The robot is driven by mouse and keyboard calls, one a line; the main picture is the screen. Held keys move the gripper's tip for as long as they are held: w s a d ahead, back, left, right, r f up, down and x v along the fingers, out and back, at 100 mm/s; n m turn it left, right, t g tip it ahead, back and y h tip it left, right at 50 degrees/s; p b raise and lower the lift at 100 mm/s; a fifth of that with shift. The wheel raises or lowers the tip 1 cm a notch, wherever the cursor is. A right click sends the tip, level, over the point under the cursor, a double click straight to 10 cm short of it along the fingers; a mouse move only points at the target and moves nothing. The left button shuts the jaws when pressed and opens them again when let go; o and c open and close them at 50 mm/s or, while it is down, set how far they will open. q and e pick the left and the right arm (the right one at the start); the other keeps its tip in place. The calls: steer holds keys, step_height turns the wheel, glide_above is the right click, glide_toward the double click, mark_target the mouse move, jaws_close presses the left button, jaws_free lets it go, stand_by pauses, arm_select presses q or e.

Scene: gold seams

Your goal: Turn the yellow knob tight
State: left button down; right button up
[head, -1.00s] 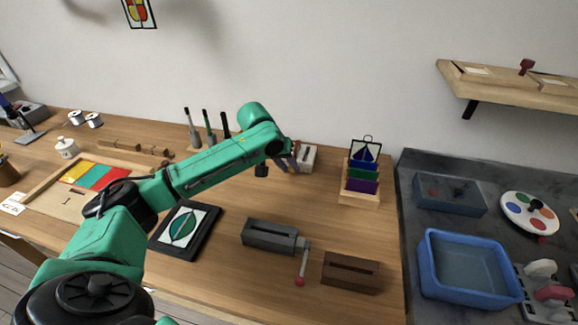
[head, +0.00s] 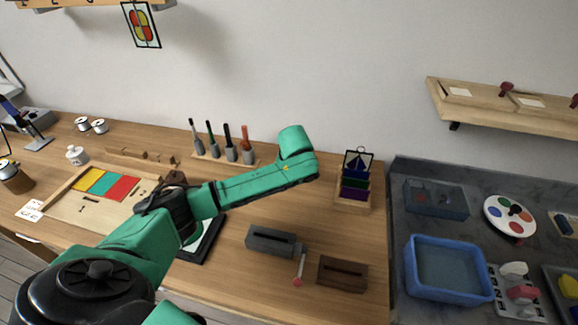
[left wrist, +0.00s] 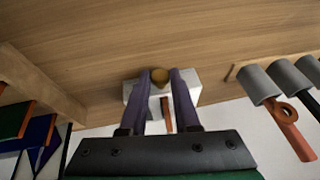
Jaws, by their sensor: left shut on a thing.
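In the left wrist view, a small round knob (left wrist: 160,74), dull brownish yellow, sits at a pale grey-white block (left wrist: 188,92). The two purple fingers of my left gripper (left wrist: 160,80) reach to the block, one on each side of the knob, and are shut on it. An orange-brown strip (left wrist: 166,112) shows between the fingers. In the head view my left arm hides this gripper, the knob and the block. The knob's turn angle cannot be told. My right gripper is in neither view.
A rack of upright tools (head: 231,151) stands left of my left forearm, and a wooden holder with coloured sheets (head: 354,185) stands right of it. A grey slotted block with a red-tipped crank (head: 270,240) and a brown slotted block (head: 342,273) lie nearer on the bench.

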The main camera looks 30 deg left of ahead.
arm_select(q)
steer(key=shift+w+d+m+g+y+p, duration=0.15)
steer(key=shift+y+p, duration=0.15)
steer(key=shift+y, duration=0.4)
steer(key=shift+s+d+m+g+y+p, duration=0.15)
steer(key=shift+y+p, duration=0.1)
steer(key=shift+y, duration=0.45)
steer(key=shift+w, duration=0.1)
steer(key=c, duration=0.6)
jaws_free()
steer(key=shift+c, duration=0.2)
steer(key=p+v, duration=0.3)
steer(key=v, duration=1.1)
steer(key=shift+r, duration=0.2)
steer(key=shift+d+f, duration=0.1)
